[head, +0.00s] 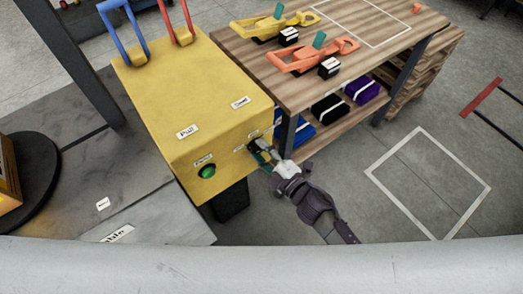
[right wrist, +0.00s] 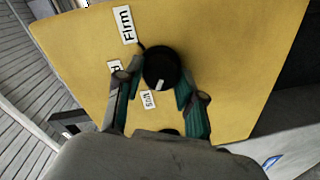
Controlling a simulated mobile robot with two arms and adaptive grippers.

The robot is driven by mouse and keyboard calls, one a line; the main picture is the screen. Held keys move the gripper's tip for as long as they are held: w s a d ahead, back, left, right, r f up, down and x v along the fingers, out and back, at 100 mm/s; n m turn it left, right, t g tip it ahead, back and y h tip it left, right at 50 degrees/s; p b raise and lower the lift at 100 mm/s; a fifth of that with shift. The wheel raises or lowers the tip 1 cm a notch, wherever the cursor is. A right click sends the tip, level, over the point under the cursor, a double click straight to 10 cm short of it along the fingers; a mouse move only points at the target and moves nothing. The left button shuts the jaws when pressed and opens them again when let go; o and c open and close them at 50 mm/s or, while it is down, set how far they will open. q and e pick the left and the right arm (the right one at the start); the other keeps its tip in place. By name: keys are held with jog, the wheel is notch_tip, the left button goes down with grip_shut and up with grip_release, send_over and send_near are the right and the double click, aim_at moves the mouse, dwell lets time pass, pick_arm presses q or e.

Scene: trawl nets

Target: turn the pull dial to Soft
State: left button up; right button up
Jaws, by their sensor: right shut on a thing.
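The dial (right wrist: 161,65) is a round black knob with a white mark on its edge, on the front face of the yellow box (head: 190,85). My right gripper (right wrist: 155,88) is shut on the dial, one teal-lined finger on each side. The white mark points down in the right wrist view, towards a small label (right wrist: 148,100) that I cannot read for sure. A label reading Firm (right wrist: 124,25) is at the upper left of the dial, and another label (right wrist: 114,67) is partly hidden by a finger. In the head view my right gripper (head: 263,155) covers the dial.
A green button (head: 208,171) is on the box's front, left of the dial. Blue (head: 125,35) and red (head: 178,22) handles stand at its back. A wooden table (head: 330,50) with orange and yellow tools stands close on the right. Floor inside the white square (head: 428,185) is clear.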

jog(key=o, duration=1.1)
jog(key=shift+o, duration=0.2)
jog(key=shift+s, duration=0.1)
jog(key=v, duration=1.2)
